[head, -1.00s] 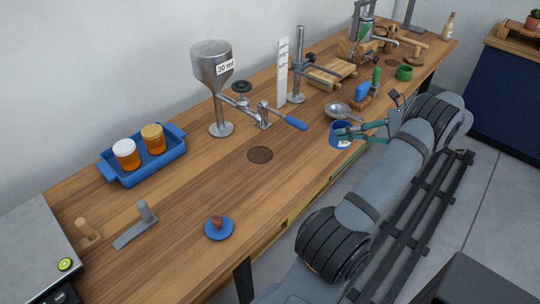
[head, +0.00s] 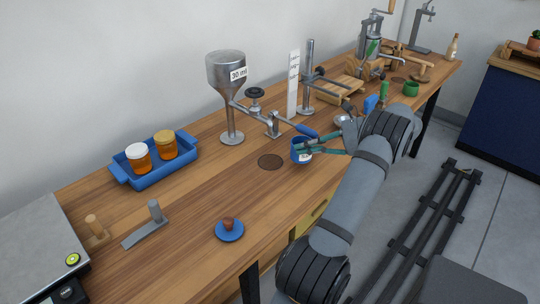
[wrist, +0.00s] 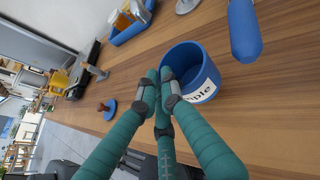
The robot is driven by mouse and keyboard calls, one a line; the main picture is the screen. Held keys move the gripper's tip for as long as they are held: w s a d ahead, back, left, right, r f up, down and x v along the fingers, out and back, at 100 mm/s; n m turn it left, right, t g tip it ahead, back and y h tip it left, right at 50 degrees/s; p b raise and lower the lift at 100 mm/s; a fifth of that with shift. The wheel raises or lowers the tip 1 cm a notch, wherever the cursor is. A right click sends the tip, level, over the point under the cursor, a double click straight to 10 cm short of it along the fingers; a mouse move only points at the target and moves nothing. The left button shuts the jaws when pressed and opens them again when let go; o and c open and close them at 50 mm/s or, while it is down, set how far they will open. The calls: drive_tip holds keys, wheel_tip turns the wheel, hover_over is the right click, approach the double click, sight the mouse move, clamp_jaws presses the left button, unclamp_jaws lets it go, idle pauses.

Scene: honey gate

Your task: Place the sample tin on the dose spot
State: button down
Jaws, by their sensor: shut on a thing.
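The sample tin (head: 298,152) is a small blue open cup with a white label; in the wrist view it is large and looks empty (wrist: 178,62). My gripper (head: 309,147) is shut on the tin's near wall; its teal fingers meet at the rim in the wrist view (wrist: 160,85). The tin is upright, just right of the dose spot (head: 270,162), a dark round patch on the wooden bench. I cannot tell whether the tin touches the bench. The dose spot is not visible in the wrist view.
A steel funnel (head: 228,72) on a stand is behind the dose spot. Its valve's blue lever (head: 306,131) reaches close behind the tin. A blue tray (head: 180,167) with two jars stands left. A blue saucer-like lid (head: 229,232) lies in front. The bench left of the spot is clear.

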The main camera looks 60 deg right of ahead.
drive_tip(key=shift+r+x, duration=0.15)
drive_tip(key=shift+x, duration=2.45)
drive_tip(key=shift+r+x, duration=0.15)
drive_tip(key=shift+x, duration=2.4)
drive_tip(key=shift+w, duration=0.15)
drive_tip(key=shift+f, duration=0.2)
drive_tip(key=c, duration=2)
unclamp_jaws()
drive_tip(key=shift+o, duration=0.3)
